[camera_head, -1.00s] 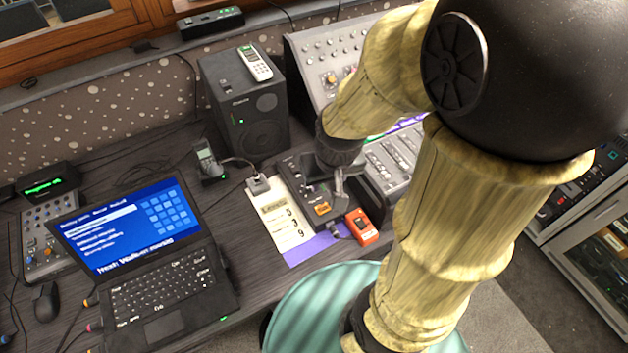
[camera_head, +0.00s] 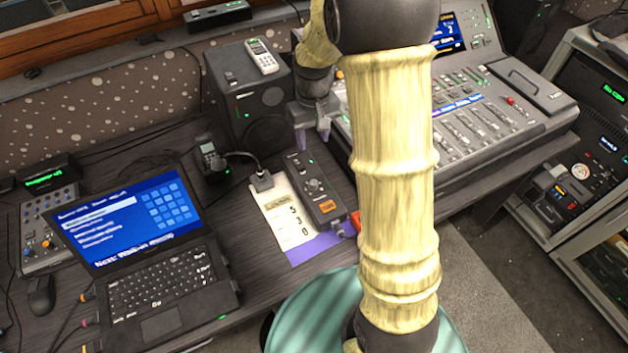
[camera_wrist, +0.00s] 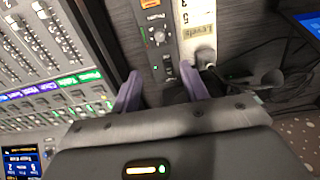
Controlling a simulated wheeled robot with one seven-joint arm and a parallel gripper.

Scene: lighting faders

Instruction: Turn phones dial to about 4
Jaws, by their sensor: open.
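A small black control box (camera_head: 325,199) lies on the desk beside a paper sheet. Its round dial (camera_head: 314,185) shows on the top face. In the wrist view the dial (camera_wrist: 160,36) has small white marks around it and a blurred label that looks like "Phones"; its exact setting is too small to read. My gripper (camera_head: 312,138) is open and empty, with purple fingertips. It hangs near the far end of the box, apart from the dial. In the wrist view the box runs between the two fingers (camera_wrist: 162,88), with the dial beyond the tips.
A paper sheet (camera_head: 283,222) with large digits lies left of the box. A speaker (camera_head: 246,95), a handset (camera_head: 210,158) and an open laptop (camera_head: 155,260) stand further left. A fader console (camera_head: 480,125) stands right. An orange-red block (camera_head: 355,221) is partly hidden by my arm.

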